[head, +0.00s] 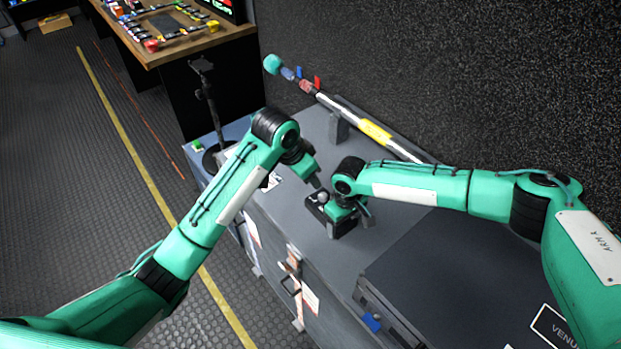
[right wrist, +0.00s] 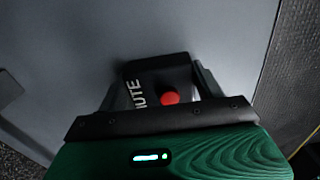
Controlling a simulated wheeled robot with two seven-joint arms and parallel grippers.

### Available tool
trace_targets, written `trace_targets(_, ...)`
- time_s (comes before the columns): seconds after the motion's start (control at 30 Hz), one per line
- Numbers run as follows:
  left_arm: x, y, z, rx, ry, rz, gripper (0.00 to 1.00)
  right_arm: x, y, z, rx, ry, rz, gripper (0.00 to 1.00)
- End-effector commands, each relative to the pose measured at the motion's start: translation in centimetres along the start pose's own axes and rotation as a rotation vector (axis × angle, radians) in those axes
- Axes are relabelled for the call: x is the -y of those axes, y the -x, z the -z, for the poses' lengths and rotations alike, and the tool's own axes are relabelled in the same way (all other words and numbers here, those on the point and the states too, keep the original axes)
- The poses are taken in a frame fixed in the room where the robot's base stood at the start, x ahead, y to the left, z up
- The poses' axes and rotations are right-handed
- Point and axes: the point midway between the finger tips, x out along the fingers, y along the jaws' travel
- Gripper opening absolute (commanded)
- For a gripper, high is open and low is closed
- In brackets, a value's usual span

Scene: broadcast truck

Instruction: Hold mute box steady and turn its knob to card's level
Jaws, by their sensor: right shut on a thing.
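The black mute box (head: 343,229) sits on the grey counter top. Its MUTE lettering and a red button show in the right wrist view (right wrist: 158,72). My right gripper (head: 350,212) is shut on the box, with one finger on each side of it. A rounded grey knob (head: 323,198) shows on the box's left part in the head view. My left gripper (head: 317,184) is just above and beside the knob; I cannot tell whether it touches it or how far its fingers are apart. A small white card (head: 272,181) with dark marks lies left of the box, partly behind my left arm; its level is unreadable.
A boom pole (head: 345,112) with a yellow band lies in a rest along the back wall. A dark stand (head: 206,105) is at the counter's far left end. A dark flat case (head: 440,265) takes up the right front.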

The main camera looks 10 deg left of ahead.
Motion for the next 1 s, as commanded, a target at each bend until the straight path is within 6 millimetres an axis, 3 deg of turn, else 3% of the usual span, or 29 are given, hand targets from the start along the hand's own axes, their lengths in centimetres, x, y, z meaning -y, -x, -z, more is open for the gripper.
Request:
trace_targets(0.33, 0.0, 0.1, 0.0, 0.000, 0.000, 0.000, 0.45, 0.0, 0.1, 0.0, -0.001, 0.000, 0.000, 0.37)
trace_targets(0.37, 0.0, 0.1, 0.0, 0.000, 0.000, 0.000, 0.45, 0.0, 0.1, 0.0, -0.001, 0.000, 0.000, 0.74)
trace_targets(0.47, 0.0, 0.1, 0.0, 0.000, 0.000, 0.000, 0.45, 0.0, 0.0, 0.0, -0.001, 0.000, 0.000, 0.93)
trace_targets(0.77, 0.0, 0.0, 0.0, 0.000, 0.000, 0.000, 0.45, 0.0, 0.1, 0.0, -0.001, 0.000, 0.000, 0.93)
trace_targets(1.0, 0.0, 0.0, 0.0, 0.000, 0.000, 0.000, 0.45, 0.0, 3.2, 0.0, -0.002, 0.001, 0.000, 0.93)
